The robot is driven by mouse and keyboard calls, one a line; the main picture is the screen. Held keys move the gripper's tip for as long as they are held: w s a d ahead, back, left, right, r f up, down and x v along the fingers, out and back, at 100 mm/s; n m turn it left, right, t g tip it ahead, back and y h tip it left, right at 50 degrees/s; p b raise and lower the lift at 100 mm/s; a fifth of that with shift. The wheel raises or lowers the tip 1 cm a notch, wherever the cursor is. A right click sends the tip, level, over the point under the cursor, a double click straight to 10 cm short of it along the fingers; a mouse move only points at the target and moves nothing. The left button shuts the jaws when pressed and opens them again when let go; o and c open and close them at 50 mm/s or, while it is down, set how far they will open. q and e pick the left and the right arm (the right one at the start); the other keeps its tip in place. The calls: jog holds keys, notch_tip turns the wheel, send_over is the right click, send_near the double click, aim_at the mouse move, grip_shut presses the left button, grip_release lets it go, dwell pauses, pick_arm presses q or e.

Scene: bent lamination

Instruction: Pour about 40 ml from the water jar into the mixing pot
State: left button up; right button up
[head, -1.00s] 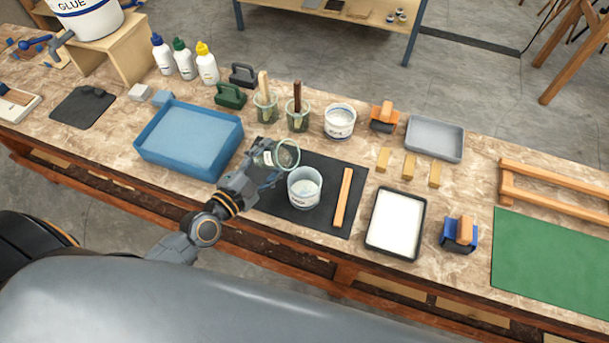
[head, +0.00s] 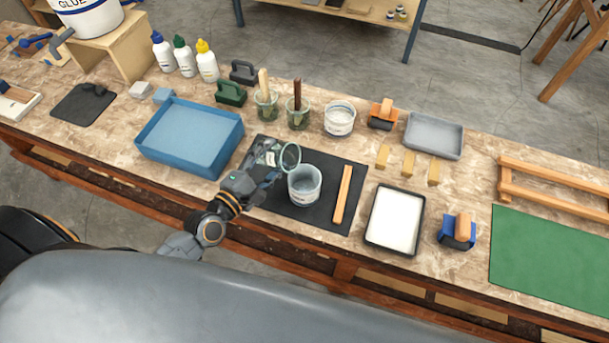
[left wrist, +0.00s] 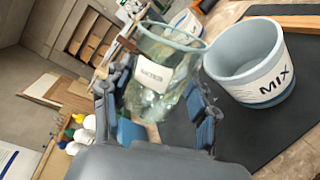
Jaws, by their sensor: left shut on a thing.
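The water jar (head: 268,156) is clear glass with a pale label. It is tilted steeply, its rim towards the right, above the back left of the mixing pot. My left gripper (head: 262,178) is shut on the jar; in the left wrist view its fingers flank the jar (left wrist: 152,82). The mixing pot (head: 304,188) stands upright on a dark mat, apart from the gripper. In the left wrist view the pot (left wrist: 262,85) reads MIX and has a grey inside. I cannot make out a stream or the water levels. My right gripper is not in view.
A wooden stick (head: 342,194) lies on the dark mat (head: 270,203) right of the pot. A blue tray (head: 150,152) is to the left and a black-rimmed white tray (head: 371,236) to the right. Brush jars (head: 298,120) and a white tub (head: 339,122) stand behind.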

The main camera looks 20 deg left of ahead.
pick_arm(q)
jog(key=shift+s+d, duration=0.15)
jog(key=shift+d, duration=0.15)
jog(key=shift+f+m, duration=0.15)
jog(key=shift+m, duration=0.35)
dwell(1.1)
jog(key=shift+d+r+p, duration=0.2)
jog(key=shift+r+p, duration=0.05)
jog(key=shift+p, duration=0.3)
